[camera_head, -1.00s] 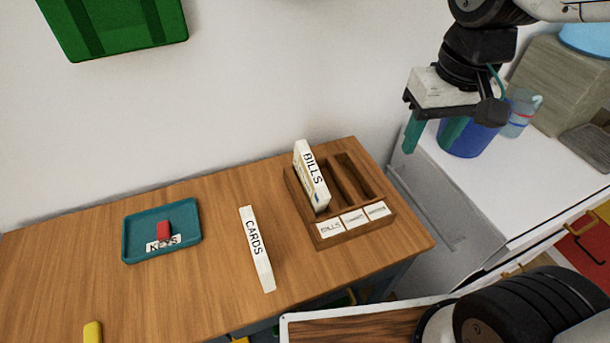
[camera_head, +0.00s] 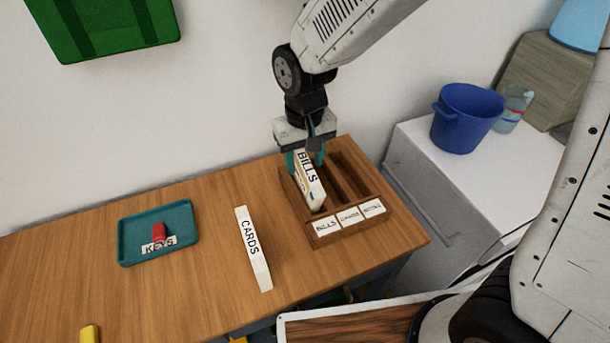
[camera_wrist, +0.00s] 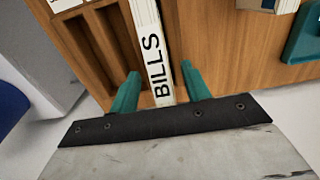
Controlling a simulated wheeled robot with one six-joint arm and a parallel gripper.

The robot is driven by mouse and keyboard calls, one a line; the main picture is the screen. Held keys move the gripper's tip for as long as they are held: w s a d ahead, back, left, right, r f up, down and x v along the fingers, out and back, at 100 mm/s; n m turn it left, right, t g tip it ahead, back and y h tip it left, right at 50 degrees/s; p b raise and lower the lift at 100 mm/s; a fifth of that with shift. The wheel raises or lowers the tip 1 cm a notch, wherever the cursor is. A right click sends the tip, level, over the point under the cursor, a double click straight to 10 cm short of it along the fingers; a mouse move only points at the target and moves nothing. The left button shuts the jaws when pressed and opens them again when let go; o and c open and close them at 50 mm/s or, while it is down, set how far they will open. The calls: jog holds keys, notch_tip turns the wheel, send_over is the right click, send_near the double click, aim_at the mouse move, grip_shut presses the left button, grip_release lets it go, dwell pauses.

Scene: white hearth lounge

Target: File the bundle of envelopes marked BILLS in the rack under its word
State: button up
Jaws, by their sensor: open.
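The white BILLS bundle (camera_head: 309,181) stands in the left slot of the wooden rack (camera_head: 322,240), the slot whose front label reads BILLS. The rack's other two slots are empty. My gripper (camera_head: 305,165) is over the back of the bundle, open, with one teal finger on each side. In the wrist view the BILLS bundle (camera_wrist: 150,45) lies between the two spread fingers (camera_wrist: 160,88), with a gap on each side. The rack (camera_wrist: 75,40) also shows there.
A white CARDS bundle (camera_head: 253,250) lies on the wooden table left of the rack. A teal tray (camera_head: 127,254) marked KEYS holds a red item (camera_head: 158,232). A blue bucket (camera_head: 464,122) stands on the white cabinet at right. The table between tray and CARDS is clear.

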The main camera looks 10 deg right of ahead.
notch_tip(320, 180, down, 4)
jog(key=shift+f, duration=0.25)
jog(key=shift+w, duration=0.1)
grip_shut()
